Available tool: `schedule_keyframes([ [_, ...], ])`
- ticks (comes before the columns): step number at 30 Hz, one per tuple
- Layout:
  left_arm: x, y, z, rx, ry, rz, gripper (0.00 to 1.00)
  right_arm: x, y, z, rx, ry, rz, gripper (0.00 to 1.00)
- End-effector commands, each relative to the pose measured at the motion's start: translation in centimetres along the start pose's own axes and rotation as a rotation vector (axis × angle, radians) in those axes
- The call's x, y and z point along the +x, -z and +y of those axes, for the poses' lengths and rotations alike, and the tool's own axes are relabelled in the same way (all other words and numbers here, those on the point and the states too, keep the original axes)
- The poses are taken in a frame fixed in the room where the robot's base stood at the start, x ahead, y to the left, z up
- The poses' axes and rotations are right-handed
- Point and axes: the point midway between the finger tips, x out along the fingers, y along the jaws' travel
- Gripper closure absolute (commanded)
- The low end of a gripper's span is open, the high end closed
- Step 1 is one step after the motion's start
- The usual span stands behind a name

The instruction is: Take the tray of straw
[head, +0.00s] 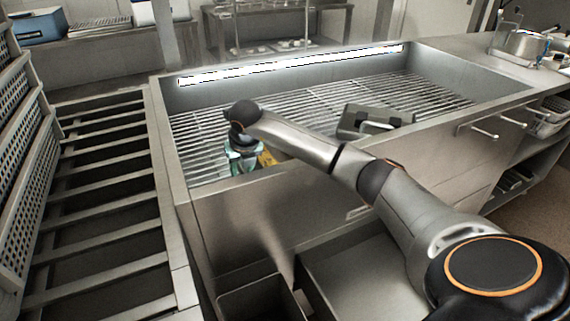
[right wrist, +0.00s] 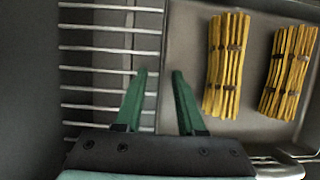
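In the right wrist view a grey metal tray (right wrist: 255,45) fills the right half. It holds two tied bundles of yellow straw, one on the left (right wrist: 227,65) and one on the right (right wrist: 288,72). My right gripper (right wrist: 159,73) is open, its green fingers apart with nothing held between them. The tray's left edge runs up between the fingertips; I cannot tell their height above it. In the head view my right gripper (head: 243,158) reaches into the grated basin, and a little yellow straw (head: 267,158) shows beside it. My arm and the basin wall hide the tray there. My left gripper is not in view.
The basin has a barred grate (head: 330,98) and a raised steel front wall (head: 235,215). A grey lidded container (head: 375,119) lies on the grate to the right. Perforated baskets (head: 28,150) stand at the far left. A pot (head: 524,43) stands on the right counter.

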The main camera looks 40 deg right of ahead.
Motion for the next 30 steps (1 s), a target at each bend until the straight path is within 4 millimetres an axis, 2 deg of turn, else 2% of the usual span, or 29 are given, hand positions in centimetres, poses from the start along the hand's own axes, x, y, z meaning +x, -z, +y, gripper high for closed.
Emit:
schedule_keyframes([
  [2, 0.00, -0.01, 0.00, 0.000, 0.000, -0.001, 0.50, -0.02, 0.00, 0.02, 0.000, 0.000, 0.000, 0.64],
  [12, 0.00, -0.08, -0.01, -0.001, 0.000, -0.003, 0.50, -0.06, -0.01, 0.03, 0.000, -0.001, 0.000, 1.00],
  [30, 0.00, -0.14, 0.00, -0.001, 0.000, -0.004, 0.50, -0.09, -0.03, 0.02, 0.000, -0.001, -0.001, 1.00],
])
